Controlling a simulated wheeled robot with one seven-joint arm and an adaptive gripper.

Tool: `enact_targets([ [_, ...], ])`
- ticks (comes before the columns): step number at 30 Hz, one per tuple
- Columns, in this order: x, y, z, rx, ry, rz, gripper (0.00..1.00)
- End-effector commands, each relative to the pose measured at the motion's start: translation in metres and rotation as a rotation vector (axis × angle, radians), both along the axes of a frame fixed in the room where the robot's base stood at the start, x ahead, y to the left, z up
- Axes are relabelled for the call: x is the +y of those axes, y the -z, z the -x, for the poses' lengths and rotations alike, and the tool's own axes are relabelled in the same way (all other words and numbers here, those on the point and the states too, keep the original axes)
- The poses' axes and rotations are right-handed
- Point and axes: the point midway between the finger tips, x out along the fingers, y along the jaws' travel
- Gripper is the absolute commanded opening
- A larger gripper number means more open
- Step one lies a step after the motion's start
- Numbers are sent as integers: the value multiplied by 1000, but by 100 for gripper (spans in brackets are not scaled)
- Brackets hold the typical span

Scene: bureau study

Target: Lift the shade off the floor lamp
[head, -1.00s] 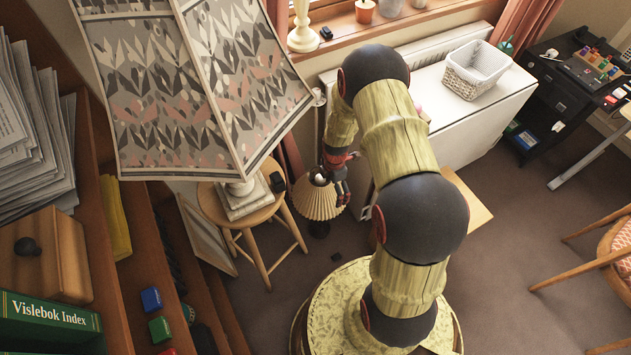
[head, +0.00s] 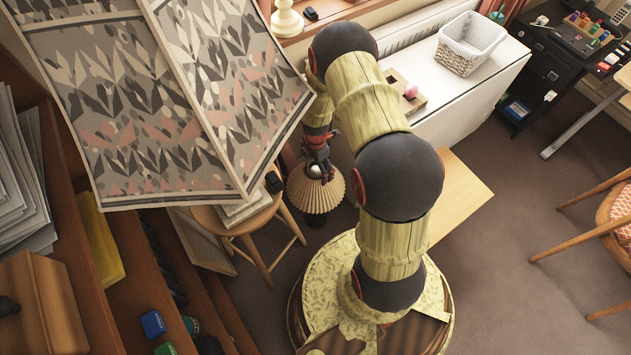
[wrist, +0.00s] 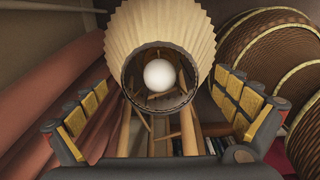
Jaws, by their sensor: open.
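The floor lamp's pleated cream shade (head: 315,190) stands low beside the stool, its dark base partly showing below. In the wrist view the shade (wrist: 205,45) fills the upper middle, its narrow dark-rimmed opening facing the camera. A round white bulb (wrist: 159,75) shows inside it. My gripper (head: 319,168) is at the top of the shade in the head view. In the wrist view my gripper (wrist: 160,108) is open, its yellow-padded fingers spread left and right of the opening. I see no finger closed on the shade; contact cannot be told.
Shelves (head: 150,270) stand further left. A white cabinet (head: 450,95) with a wicker basket (head: 468,45) is behind my arm.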

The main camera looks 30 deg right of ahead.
Motion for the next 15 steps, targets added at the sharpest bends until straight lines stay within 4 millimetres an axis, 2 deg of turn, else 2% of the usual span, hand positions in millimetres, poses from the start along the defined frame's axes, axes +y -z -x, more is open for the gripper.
enact_targets([
  [1, 0, 13, -1, 1, 0, 0, 100],
  [5, 0, 28, -1, 1, 0, 0, 100],
  [12, 0, 28, -1, 0, 0, 0, 100],
  [15, 0, 28, -1, 0, 0, 0, 95],
])
